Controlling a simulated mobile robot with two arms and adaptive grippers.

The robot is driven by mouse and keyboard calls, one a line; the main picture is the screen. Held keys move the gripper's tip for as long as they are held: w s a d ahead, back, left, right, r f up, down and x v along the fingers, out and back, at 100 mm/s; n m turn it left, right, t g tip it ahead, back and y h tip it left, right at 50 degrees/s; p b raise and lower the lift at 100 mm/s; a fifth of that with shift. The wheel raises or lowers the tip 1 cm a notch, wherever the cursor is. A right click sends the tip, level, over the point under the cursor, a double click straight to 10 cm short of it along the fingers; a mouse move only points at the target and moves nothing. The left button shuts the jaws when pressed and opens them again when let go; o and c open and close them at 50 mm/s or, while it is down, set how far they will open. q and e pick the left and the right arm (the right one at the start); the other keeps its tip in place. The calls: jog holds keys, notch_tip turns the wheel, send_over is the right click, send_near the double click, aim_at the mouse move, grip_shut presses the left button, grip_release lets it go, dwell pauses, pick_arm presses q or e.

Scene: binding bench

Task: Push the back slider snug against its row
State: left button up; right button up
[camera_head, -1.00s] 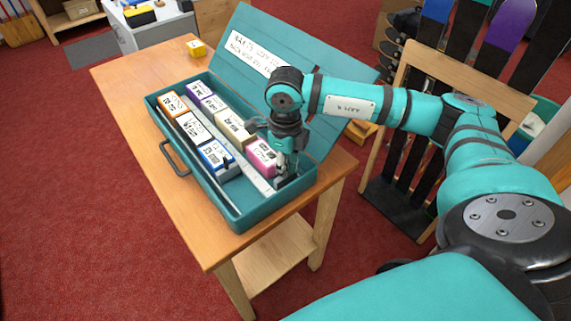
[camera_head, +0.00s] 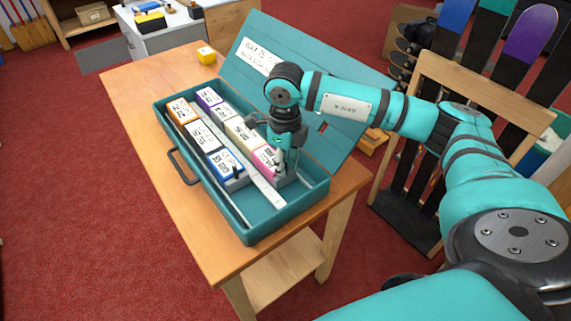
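A teal case (camera_head: 262,228) lies open on the wooden table, with two rows of small labelled boxes split by a pale strip (camera_head: 238,165). The back row runs from purple-edged boxes (camera_head: 208,97) through a cream box (camera_head: 240,133) to a pink box (camera_head: 266,158) at its right end. My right gripper (camera_head: 283,168) points down inside the case at the pink end of this row. The back slider is mostly hidden by the gripper there, so I cannot tell whether it touches the pink box. The gripper's fingers are too small to read. My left gripper is out of view.
The front row holds an orange box (camera_head: 180,109), a black-edged box (camera_head: 202,135) and a blue box (camera_head: 227,165). The case's right end has bare floor. The raised lid (camera_head: 235,75) stands behind. A yellow block (camera_head: 206,55) sits at the table's far corner.

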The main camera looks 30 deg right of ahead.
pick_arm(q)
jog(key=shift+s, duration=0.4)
pick_arm(e)
jog(key=shift+o, duration=0.9)
jog(key=shift+f, duration=0.1)
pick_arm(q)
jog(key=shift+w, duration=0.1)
pick_arm(e)
jog(key=shift+r, duration=0.25)
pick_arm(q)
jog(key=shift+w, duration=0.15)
pick_arm(e)
notch_tip(320, 180, up, 12)
jog(key=shift+f, duration=0.2)
